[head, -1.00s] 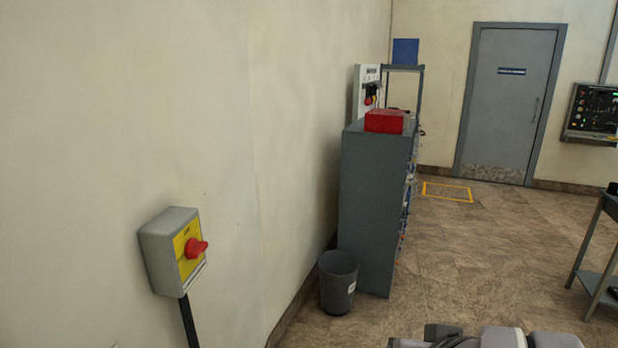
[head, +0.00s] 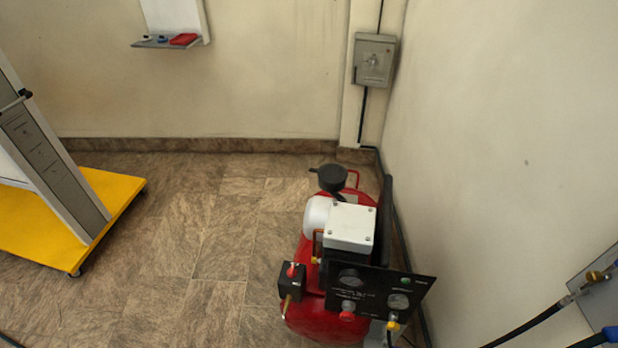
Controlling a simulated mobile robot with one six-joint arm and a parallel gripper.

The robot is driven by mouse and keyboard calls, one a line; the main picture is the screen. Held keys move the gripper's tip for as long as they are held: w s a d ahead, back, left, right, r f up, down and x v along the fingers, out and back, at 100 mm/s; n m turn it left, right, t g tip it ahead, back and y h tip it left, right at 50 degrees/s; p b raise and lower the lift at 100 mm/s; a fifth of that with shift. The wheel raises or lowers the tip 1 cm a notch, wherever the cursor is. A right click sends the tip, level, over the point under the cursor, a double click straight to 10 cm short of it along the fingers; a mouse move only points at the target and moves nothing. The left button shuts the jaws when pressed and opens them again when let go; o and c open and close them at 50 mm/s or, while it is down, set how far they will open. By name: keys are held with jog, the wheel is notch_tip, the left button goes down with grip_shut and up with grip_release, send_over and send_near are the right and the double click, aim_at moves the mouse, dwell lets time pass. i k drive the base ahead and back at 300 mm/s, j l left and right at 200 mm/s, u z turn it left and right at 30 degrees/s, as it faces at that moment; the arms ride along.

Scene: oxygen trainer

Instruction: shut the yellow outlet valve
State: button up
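A red air compressor (head: 312,318) stands on the floor against the right wall. A smaller yellow fitting (head: 315,261) shows left of the panel. My gripper is not in view.
A black box with a red button (head: 292,277) is at the compressor's left. Hoses and a brass fitting (head: 596,276) are at the right wall. A yellow-based stand (head: 40,235) is at the left. A grey switch box (head: 374,60) hangs behind. The floor (head: 205,240) between is clear.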

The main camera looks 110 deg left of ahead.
aim_at(392, 326)
jog(key=u, duration=3.35)
jog(key=k+z, duration=0.15)
jog(key=z, duration=0.4)
jog(key=k+j+u, duration=0.1)
jog(key=u, duration=0.25)
jog(key=i+u, duration=0.1)
jog(key=u, duration=0.15)
jog(key=i+u, duration=0.1)
jog(key=u, duration=0.15)
jog(key=i+l+u, duration=0.1)
jog(key=i+l, duration=0.15)
